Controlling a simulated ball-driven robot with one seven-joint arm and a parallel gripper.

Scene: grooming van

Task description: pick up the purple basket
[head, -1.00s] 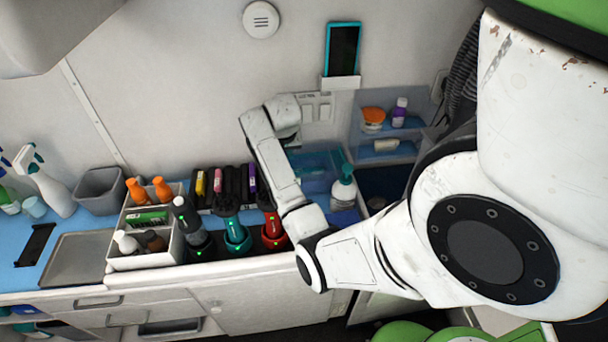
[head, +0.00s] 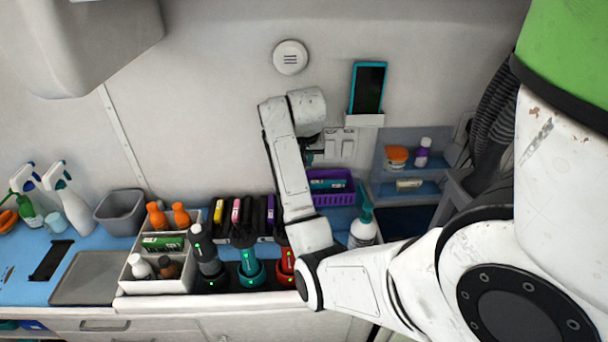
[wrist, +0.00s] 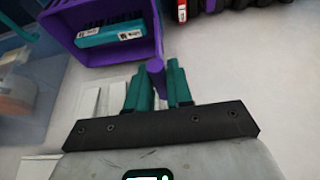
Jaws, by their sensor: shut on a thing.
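The purple basket (head: 345,198) is at the back of the counter against the wall, to the right of my forearm in the head view. It holds a teal box with a white label. In the wrist view the basket (wrist: 150,25) is at the upper left, its open side toward the camera. My gripper (wrist: 157,85) is shut on the basket's purple edge, one teal finger on each side. In the head view my gripper (head: 314,156) is mostly hidden behind my own wrist. I cannot tell whether the basket's base touches the counter.
A row of dark cases (head: 240,215) and upright clippers (head: 248,265) are to the left. A wall shelf (head: 405,187) with jars is to the right. A phone (head: 368,88) hangs above.

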